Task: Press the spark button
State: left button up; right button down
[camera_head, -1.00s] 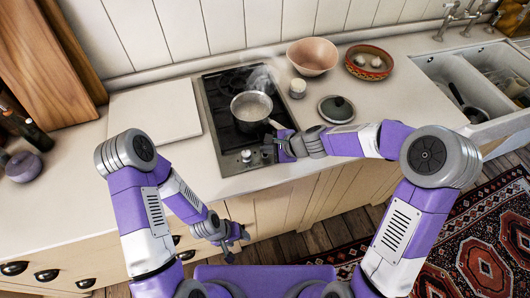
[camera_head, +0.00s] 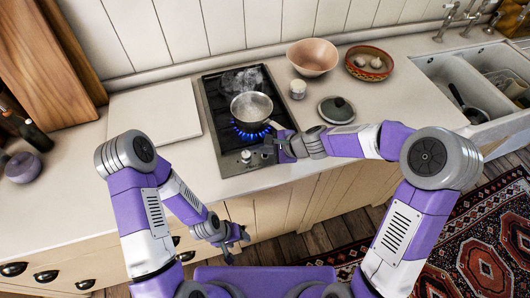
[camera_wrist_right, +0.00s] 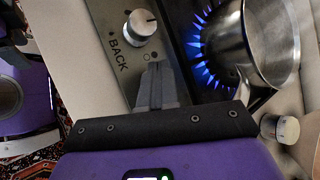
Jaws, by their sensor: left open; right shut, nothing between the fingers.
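The black hob (camera_head: 225,112) is set in the counter, and a steel pan (camera_head: 252,107) stands over its lit front burner. Blue flame (camera_wrist_right: 199,55) shows under the pan in the right wrist view. A control knob marked BACK (camera_wrist_right: 141,26) is on the steel front panel; another knob (camera_wrist_right: 286,129) shows at the right. My right gripper (camera_wrist_right: 155,70) is shut and empty, its tips at the panel between the knobs; it also shows in the head view (camera_head: 268,152). The spark button is not clearly visible, probably covered by the fingertips. My left gripper (camera_head: 242,246) is open, below the counter's front edge.
A lidded dark dish (camera_head: 337,109), a small white jar (camera_head: 298,89), a pink bowl (camera_head: 312,57) and a red bowl (camera_head: 369,62) stand right of the hob. A white board (camera_head: 155,112) lies left. The sink (camera_head: 465,75) is far right.

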aim_at(268, 157)
jog(key=shift+r, duration=0.1)
notch_tip(268, 157, up, 6)
jog(key=p, duration=0.5)
